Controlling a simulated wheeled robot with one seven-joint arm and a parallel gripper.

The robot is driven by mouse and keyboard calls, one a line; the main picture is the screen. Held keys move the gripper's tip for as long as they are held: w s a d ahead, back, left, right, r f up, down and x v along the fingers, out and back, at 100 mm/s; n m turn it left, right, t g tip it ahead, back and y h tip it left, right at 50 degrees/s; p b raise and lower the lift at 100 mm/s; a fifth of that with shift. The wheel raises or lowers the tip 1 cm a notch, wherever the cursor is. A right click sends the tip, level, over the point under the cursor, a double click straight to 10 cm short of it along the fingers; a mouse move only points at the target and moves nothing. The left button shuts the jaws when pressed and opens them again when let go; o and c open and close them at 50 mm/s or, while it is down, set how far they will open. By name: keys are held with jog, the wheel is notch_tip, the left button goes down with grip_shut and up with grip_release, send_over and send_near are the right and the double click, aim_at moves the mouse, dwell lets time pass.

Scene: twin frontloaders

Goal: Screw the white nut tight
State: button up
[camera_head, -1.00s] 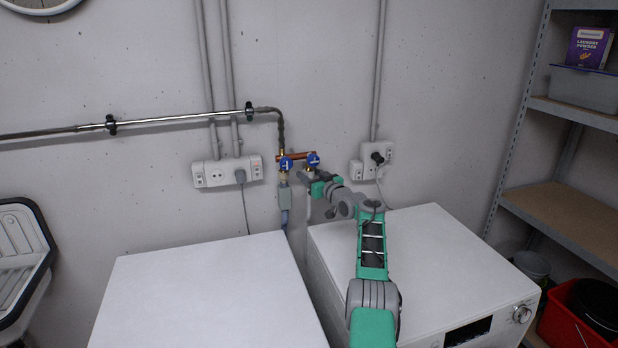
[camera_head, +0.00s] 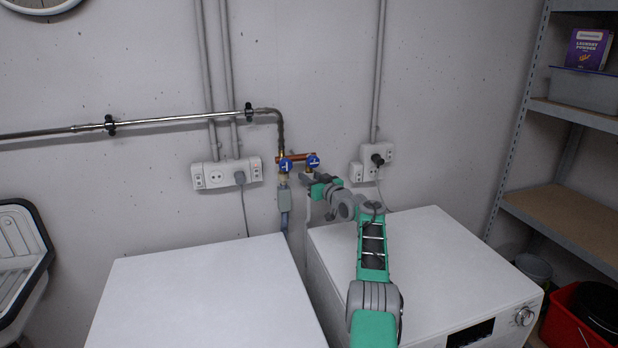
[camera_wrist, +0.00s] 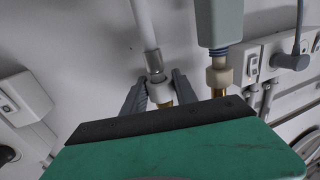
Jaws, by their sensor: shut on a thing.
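The white nut (camera_wrist: 160,92) sits on the end of a light hose (camera_wrist: 142,25) with a metal sleeve, at the brass outlet (camera_wrist: 166,104) of a valve. In the wrist view my gripper (camera_wrist: 160,88) has one finger on each side of the nut and is shut on it. In the head view my gripper (camera_head: 307,181) is just below the right blue-handled valve (camera_head: 313,161), and the nut cannot be made out there. My gripper's body hides much of the valve in the wrist view.
Beside it, a second valve (camera_head: 285,165) carries a hose with a grey box (camera_head: 284,199); its pale nut (camera_wrist: 218,76) is close to my fingers. Sockets (camera_head: 377,160) are on the wall. Two white machines (camera_head: 205,290) stand below. A shelf (camera_head: 565,220) is at right.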

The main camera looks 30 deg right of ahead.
grip_shut()
jog(key=shift+r+p, duration=0.15)
jog(key=shift+p, duration=1)
jog(key=o, duration=0.6)
grip_release()
jog(key=shift+c, duration=0.2)
jog(key=o, duration=0.3)
jog(key=shift+w+a, duration=0.1)
jog(key=shift+w, duration=0.05)
jog(key=shift+o, duration=0.2)
jog(key=shift+f, duration=0.25)
jog(key=shift+b, duration=1.05)
